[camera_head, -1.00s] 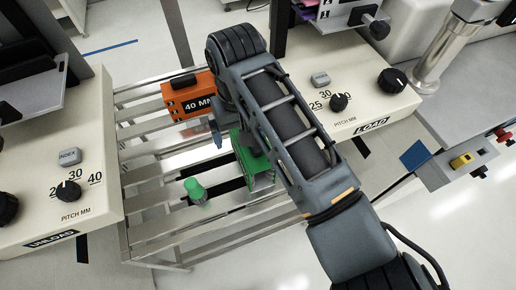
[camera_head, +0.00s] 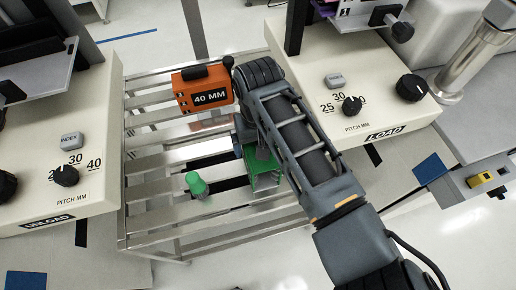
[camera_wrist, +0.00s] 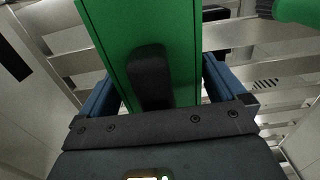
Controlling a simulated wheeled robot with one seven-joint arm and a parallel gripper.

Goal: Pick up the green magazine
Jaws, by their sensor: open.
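The green magazine (camera_head: 266,170) stands on the slatted metal rack between the two cream machines, partly hidden by my arm in the head view. In the wrist view the green magazine (camera_wrist: 150,30) fills the middle, with a black handle on its near face. My gripper (camera_wrist: 158,85) is open, with one blue finger on each side of the magazine. A gap at the fingers is hard to judge. In the head view my gripper (camera_head: 240,145) is mostly hidden behind my arm at the magazine's upper end.
An orange box marked 40 MM (camera_head: 204,90) stands on the rack (camera_head: 150,218) above the magazine. A green knob-shaped piece (camera_head: 197,185) stands to its left. The UNLOAD machine (camera_head: 60,200) is at left, the LOAD machine (camera_head: 370,120) at right.

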